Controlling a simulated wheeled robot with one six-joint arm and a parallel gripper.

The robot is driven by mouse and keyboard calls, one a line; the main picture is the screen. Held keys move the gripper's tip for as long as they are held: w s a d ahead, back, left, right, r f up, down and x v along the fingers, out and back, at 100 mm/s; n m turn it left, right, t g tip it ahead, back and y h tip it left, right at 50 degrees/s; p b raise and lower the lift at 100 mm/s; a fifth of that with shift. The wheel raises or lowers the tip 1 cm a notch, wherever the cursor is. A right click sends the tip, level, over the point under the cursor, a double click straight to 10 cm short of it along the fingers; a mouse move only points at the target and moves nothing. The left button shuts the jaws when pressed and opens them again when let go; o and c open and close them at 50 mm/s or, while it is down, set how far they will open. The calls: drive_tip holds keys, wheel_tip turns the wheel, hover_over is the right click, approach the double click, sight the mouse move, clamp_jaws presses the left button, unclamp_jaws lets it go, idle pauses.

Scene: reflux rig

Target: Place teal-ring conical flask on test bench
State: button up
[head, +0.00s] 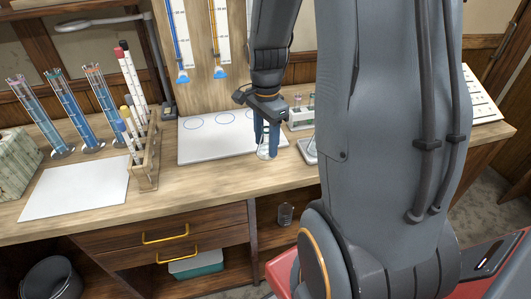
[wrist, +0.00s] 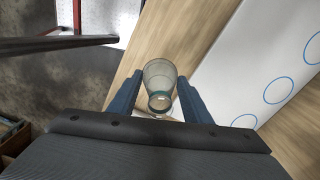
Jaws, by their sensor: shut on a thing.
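My gripper (head: 267,135) points down near the front right part of the white board with blue circles. Its fingers (wrist: 158,98) are shut on a clear glass flask (wrist: 158,75), which shows between them in the wrist view. The flask has a teal-tinted band near its neck. In the head view its lower part (head: 264,154) shows just below the fingers. I cannot tell whether its base touches a surface. The wooden bench top (head: 180,185) lies around the white board (head: 196,151); the board also shows in the wrist view (wrist: 240,75).
Tall blue-filled cylinders (head: 75,119) and a wooden tube rack (head: 148,160) stand to the left. A small white rack (head: 300,118) is right of my gripper, with a grey device (head: 308,151) near it. A white sheet (head: 75,188) lies front left.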

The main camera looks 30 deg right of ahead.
sight(266, 134)
drive_tip(key=shift+f+p, duration=0.45)
drive_tip(key=shift+f, duration=2)
drive_tip(key=o, duration=1.1)
wheel_tip(266, 134, up, 12)
drive_tip(key=shift+f+b, duration=0.1)
drive_tip(key=shift+b, duration=1.15)
drive_tip(key=s+a+f+n, duration=0.2)
drive_tip(key=s+a+n, duration=0.1)
drive_tip(key=a+n, duration=0.3)
drive_tip(key=s+a+f+n+t, duration=0.1)
drive_tip(key=s+a+f+n, duration=0.2)
drive_tip(key=a+n, duration=0.3)
drive_tip(key=s+n, duration=0.1)
drive_tip(key=n, duration=0.4)
drive_tip(key=shift+s+a, duration=0.3)
drive_tip(key=shift+a, duration=0.1)
